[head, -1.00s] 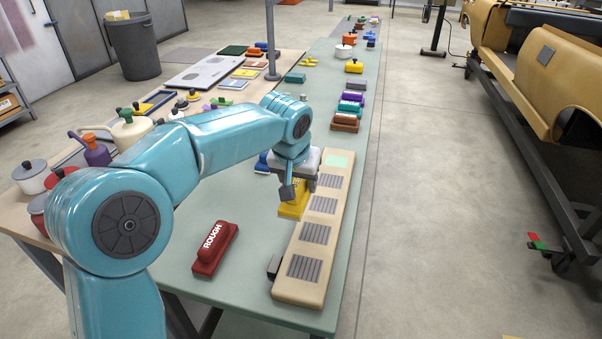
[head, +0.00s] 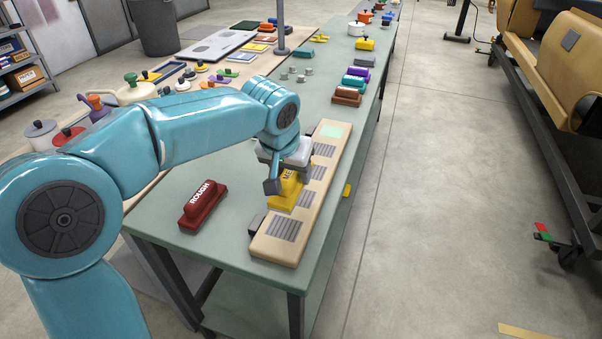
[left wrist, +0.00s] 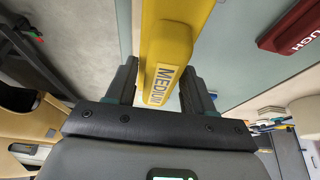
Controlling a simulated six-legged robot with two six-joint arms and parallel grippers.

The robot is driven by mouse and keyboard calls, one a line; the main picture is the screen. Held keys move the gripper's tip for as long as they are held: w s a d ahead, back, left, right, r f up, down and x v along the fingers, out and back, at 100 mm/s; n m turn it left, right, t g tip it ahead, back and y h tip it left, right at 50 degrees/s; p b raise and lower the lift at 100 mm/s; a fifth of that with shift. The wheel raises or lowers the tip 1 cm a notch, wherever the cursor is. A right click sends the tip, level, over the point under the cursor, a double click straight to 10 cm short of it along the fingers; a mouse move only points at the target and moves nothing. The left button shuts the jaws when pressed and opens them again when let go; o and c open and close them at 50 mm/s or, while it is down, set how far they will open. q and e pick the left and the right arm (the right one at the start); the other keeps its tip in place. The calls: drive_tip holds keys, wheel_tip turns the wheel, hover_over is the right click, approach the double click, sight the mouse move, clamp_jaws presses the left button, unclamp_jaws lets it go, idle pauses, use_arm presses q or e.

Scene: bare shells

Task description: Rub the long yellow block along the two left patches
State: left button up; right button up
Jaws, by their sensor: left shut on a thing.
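My left gripper (head: 287,182) is shut on the long yellow block (head: 286,193), which reads MEDIUM in the left wrist view (left wrist: 168,52). The block is over the beige board (head: 262,247), across its left side. Several grey ribbed patches run along the board; the nearest (head: 284,231) is in full view just in front of the block. The second patch (head: 305,200) is partly hidden by the block. I cannot tell whether the block touches the board. My right gripper is not in view.
A red ROUGH block (head: 203,206) lies on the green table (head: 185,255) to the left. Brown (head: 347,95), teal and purple blocks stand beyond the board. A post (head: 280,28) rises at the back. Floor is free to the right.

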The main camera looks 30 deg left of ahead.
use_arm(q)
drive_tip(key=shift+s+a+f+b, duration=0.1)
drive_tip(key=shift+f+b, duration=0.25)
drive_tip(key=shift+f, duration=0.25)
wheel_tip(320, 180, down, 6)
drive_tip(key=b, duration=0.4)
drive_tip(key=shift+r+b, duration=0.2)
drive_tip(key=shift+b, duration=0.1)
drive_tip(key=shift+f+b, duration=0.55)
drive_tip(key=shift+f, duration=0.1)
idle(0.7)
